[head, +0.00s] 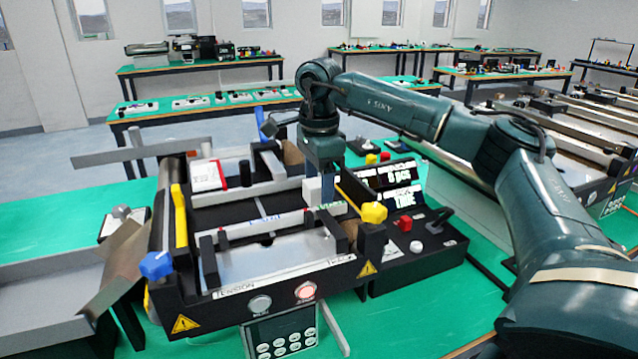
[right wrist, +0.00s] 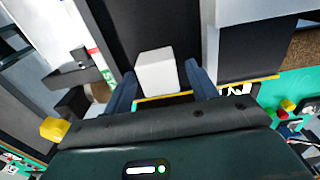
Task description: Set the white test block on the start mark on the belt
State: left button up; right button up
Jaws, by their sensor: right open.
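The white test block (head: 312,190) stands on the dark belt of the mini conveyor, near the green start label (head: 331,206) on the rail. My right gripper (head: 326,185) points down over it from behind, with its jaws apart. In the right wrist view the block (right wrist: 157,72) shows between the two open blue fingers (right wrist: 161,88), with a gap at each side. Part of the green label (right wrist: 108,77) shows left of the block there. The start mark on the belt itself cannot be made out. My left gripper is not in view.
The black conveyor frame (head: 190,322) has a blue knob (head: 156,265) and a yellow knob (head: 374,212) standing out. A control box (head: 418,262) with a lit display (head: 400,185) is at the right.

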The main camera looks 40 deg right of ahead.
aim_at(319, 182)
pick_arm(q)
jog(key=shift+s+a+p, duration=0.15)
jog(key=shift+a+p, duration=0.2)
jog(key=shift+p, duration=0.4)
pick_arm(e)
notch_tip(319, 182, up, 12)
jog(key=shift+r, duration=0.15)
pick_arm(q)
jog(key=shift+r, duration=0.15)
